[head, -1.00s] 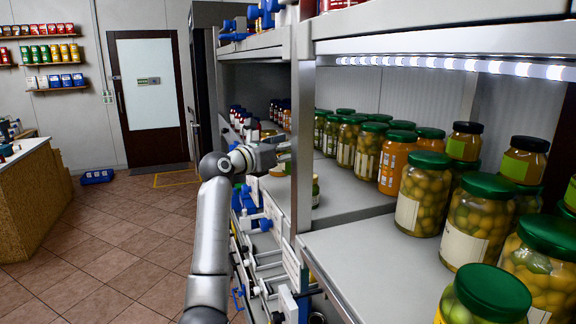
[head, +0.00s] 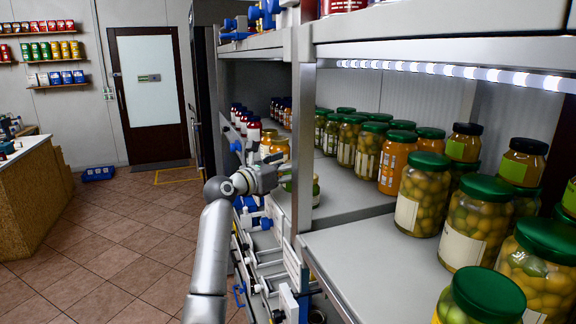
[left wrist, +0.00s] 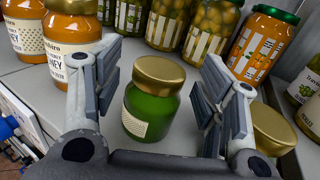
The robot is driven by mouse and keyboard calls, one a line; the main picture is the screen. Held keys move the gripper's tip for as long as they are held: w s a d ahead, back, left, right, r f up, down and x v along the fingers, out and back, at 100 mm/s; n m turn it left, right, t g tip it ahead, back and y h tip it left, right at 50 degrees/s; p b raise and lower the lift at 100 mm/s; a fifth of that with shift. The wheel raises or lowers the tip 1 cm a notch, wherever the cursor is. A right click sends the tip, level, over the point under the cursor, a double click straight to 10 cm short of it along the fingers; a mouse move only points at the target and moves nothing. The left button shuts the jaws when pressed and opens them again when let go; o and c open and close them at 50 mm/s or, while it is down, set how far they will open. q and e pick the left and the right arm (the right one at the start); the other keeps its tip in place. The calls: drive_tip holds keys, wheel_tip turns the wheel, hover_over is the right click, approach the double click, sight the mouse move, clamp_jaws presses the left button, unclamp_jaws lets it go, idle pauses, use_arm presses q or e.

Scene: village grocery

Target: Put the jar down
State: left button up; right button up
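The green jar with a gold lid (left wrist: 153,97) stands upright on the grey shelf in the left wrist view. My left gripper (left wrist: 157,95) is open, with one finger on each side of the jar and visible gaps between fingers and glass. In the head view the left gripper (head: 278,178) is at the shelf's front edge and mostly hides this jar. A second gold-lidded jar (left wrist: 272,128) stands just right of the right finger, partly hidden by it. My right gripper is not in view.
Honey jars (left wrist: 73,32) stand behind the left finger. Olive jars (left wrist: 210,27) and an orange jar (left wrist: 262,45) stand behind. A shelf post (head: 304,130) rises right of my gripper. Bare shelf (head: 345,190) shows beyond the post.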

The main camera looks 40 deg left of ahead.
use_arm(q)
drive_tip(key=shift+r, duration=0.1)
drive_tip(key=shift+s, duration=0.2)
drive_tip(key=s+b, duration=0.4)
drive_tip(key=s, duration=0.7)
drive_tip(key=shift+s, duration=0.3)
